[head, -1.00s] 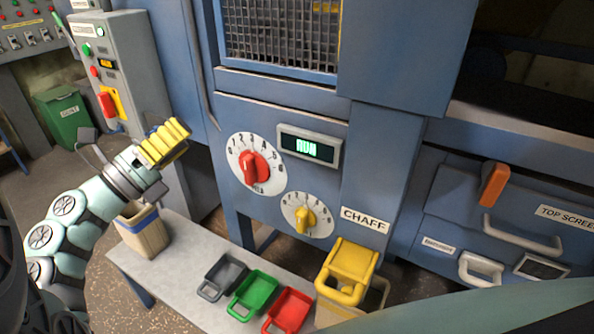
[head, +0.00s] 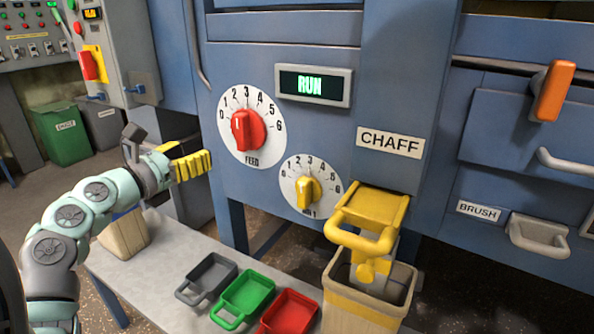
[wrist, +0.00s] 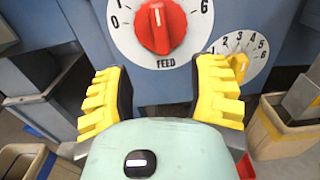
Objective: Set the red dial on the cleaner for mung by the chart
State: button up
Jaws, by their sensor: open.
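The red dial (head: 243,130) sits on a white round scale marked 0 to 6 and labelled FEED, on the blue cleaner panel. Its pale mark points up and slightly left; I cannot tell the exact number. It also shows at the top of the wrist view (wrist: 161,27). My gripper (head: 192,165) is open and empty, in front of the panel to the left of the dial in the head view. In the wrist view its yellow fingers (wrist: 165,80) are spread below the dial, apart from it. No chart is readable in view.
A smaller yellow dial (head: 308,191) is at lower right of the red one. A display (head: 314,86) reads RUN. The yellow CHAFF spout (head: 370,212) juts out above a bin (head: 368,305). A low bench (head: 160,285) holds grey, green and red scoops.

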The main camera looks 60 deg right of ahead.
aim_at(238, 131)
jog(key=d, duration=0.5)
jog(key=d+b, duration=0.1)
jog(key=d, duration=0.4)
jog(key=w+d, duration=0.1)
jog(key=d, duration=0.4)
jog(key=shift+d+r+b, duration=0.1)
jog(key=shift+d+b, duration=0.3)
jog(key=shift+w+a, duration=0.1)
grip_shut()
